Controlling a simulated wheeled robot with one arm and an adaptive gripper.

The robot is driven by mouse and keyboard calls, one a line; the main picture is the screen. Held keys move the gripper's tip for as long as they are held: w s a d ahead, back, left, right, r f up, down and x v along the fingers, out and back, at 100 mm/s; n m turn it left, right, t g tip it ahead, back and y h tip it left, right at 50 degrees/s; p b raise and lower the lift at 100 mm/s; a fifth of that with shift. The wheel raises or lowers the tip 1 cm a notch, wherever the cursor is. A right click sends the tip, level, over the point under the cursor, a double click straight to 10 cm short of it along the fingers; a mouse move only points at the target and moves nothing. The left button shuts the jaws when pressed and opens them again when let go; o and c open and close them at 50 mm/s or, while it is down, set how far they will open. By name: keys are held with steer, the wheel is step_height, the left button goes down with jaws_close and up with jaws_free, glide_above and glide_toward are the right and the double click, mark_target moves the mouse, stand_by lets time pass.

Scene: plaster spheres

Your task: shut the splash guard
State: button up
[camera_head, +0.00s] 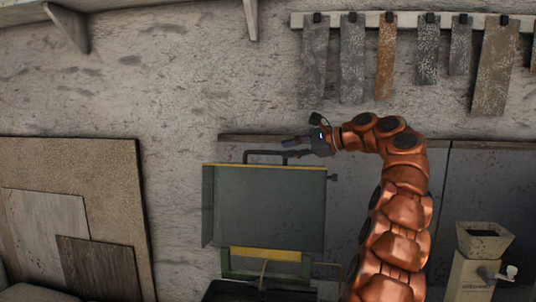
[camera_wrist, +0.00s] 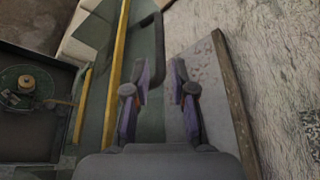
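The splash guard (camera_head: 268,207) is a grey-green panel with a yellow top edge and a narrow side wing on its left. It stands raised, facing me in the head view. Its dark bar handle (camera_head: 262,153) sticks up from the top edge. In the wrist view the guard's yellow edge (camera_wrist: 117,62) runs along the left, and the curved handle (camera_wrist: 158,45) reaches between the fingertips, nearer the left finger. My gripper (camera_head: 287,142) is at the right end of the handle; its fingers also show apart in the wrist view (camera_wrist: 162,75). I cannot tell whether they touch the handle.
In the wrist view a round green part with a hub (camera_wrist: 27,86) sits in a dark housing beside the guard. A grey board (camera_wrist: 215,85) and the plaster wall are close on the right. A grinder-like machine (camera_head: 480,265) stands at right; boards (camera_head: 75,190) lean at left.

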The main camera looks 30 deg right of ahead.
mark_target(274, 152)
steer(key=x, duration=0.7)
steer(key=shift+c, duration=0.3)
jaws_close()
